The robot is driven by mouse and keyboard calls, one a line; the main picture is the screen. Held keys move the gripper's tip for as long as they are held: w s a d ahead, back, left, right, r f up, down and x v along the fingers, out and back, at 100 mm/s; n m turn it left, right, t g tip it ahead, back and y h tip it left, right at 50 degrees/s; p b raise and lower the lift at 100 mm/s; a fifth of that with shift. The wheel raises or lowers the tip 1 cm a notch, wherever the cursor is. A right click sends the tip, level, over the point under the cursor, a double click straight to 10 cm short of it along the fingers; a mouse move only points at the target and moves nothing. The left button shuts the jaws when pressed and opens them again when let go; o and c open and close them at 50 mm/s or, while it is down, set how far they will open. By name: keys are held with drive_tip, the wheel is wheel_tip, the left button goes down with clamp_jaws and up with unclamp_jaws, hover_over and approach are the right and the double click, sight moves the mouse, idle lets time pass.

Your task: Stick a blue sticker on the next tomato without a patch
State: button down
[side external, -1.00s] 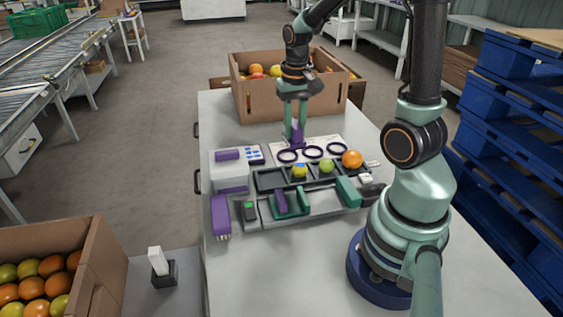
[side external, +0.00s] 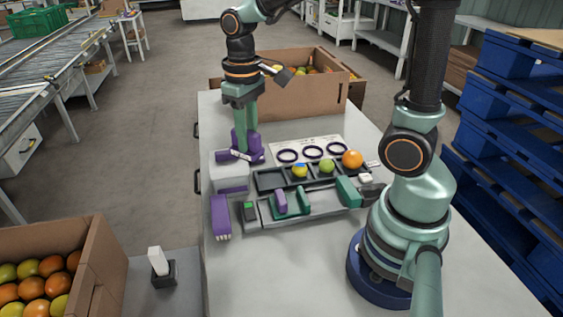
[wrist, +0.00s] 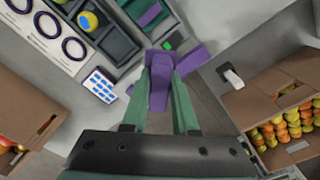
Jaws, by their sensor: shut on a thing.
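My gripper (side external: 243,141) is shut on a purple tool, which also shows between the fingers in the wrist view (wrist: 160,82). It is at the left of the bench, over or close to the pale box. A card of blue stickers (wrist: 98,85) lies beside the tool in the wrist view; the gripper hides it in the side view. In the dark tray (side external: 268,181), a yellow tomato (side external: 299,173) wears a blue patch. It also shows in the wrist view (wrist: 87,22). Right of it are a green tomato (side external: 327,166) and an orange tomato (side external: 352,159), no patch visible on either.
A white board (side external: 334,144) with dark rings lies behind the tray. A green holder (side external: 292,203) with a purple piece, a green block (side external: 348,190) and a purple block (side external: 220,216) stand in front or beside. A carton (side external: 325,95) of fruit stands behind.

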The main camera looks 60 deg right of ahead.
drive_tip(key=shift+r, duration=0.1)
wheel_tip(320, 180, up, 5)
drive_tip(key=shift+r, duration=0.1)
drive_tip(key=w+d, duration=1.4)
drive_tip(key=d, duration=0.2)
drive_tip(key=shift+f, duration=9.7)
drive_tip(key=shift+f, duration=0.5)
drive_tip(key=shift+r, duration=0.1)
